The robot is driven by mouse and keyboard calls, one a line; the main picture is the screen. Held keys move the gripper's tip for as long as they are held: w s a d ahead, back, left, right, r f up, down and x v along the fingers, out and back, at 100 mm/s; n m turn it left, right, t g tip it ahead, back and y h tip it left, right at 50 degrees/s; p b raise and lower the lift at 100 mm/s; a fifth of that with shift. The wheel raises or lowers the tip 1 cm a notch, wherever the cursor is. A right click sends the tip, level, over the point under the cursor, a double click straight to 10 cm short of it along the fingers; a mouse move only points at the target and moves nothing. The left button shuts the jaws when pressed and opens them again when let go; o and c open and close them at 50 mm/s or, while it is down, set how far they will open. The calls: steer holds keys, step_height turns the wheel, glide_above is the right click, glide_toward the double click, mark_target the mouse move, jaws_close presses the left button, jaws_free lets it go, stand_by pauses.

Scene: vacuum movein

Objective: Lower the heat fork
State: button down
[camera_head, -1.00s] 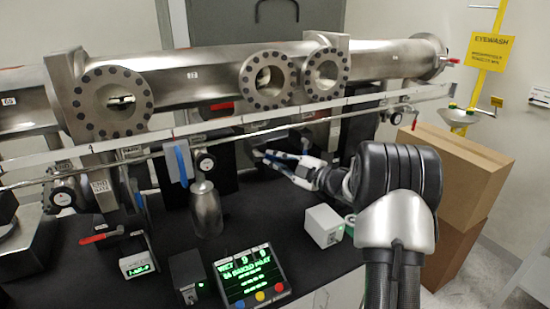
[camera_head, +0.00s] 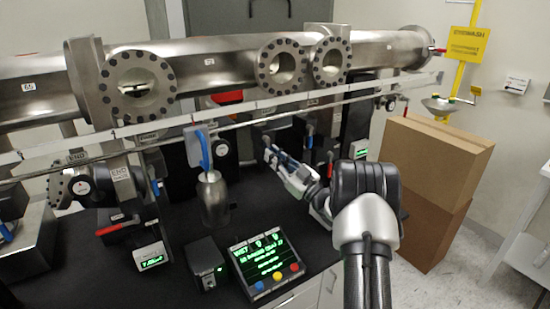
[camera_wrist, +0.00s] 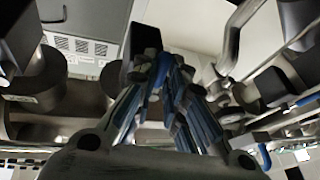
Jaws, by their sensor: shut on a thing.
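My gripper (camera_head: 270,150) reaches under the long steel pipe, at the back of the black bench. In the wrist view its blue-and-grey fingers (camera_wrist: 160,75) converge and are shut on a black block-like part (camera_wrist: 141,42) at their tips. I take this part to be the grip of the heat fork, but the fork's shape cannot be made out.
The flanged steel pipe (camera_head: 220,65) and thin rail run above the bench. A steel bottle (camera_head: 214,203), a control panel (camera_head: 266,267) and a red-handled valve (camera_head: 118,227) stand left of my arm. Cardboard boxes (camera_head: 430,165) stand at right. Floor at far right is clear.

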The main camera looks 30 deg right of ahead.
steer(key=shift+a+f+m+t+h, duration=0.1)
steer(key=shift+a+m+t+h, duration=0.2)
steer(key=shift+m, duration=0.4)
steer(key=shift+a+r+m+t+h, duration=0.15)
steer(key=shift+m+h, duration=0.2)
steer(key=shift+m, duration=0.35)
steer(key=shift+a+f+m+t+h, duration=0.15)
steer(key=shift+a+m+h, duration=0.15)
steer(key=shift+m, duration=0.4)
steer(key=shift+a, duration=0.1)
steer(key=c, duration=1.6)
jaws_free()
steer(key=shift+a, duration=0.1)
steer(key=shift+c, duration=0.2)
steer(key=shift+s, duration=0.15)
steer(key=v, duration=1.1)
steer(key=shift+s+f, duration=0.2)
steer(key=shift+s, duration=0.15)
steer(key=shift+w, duration=0.1)
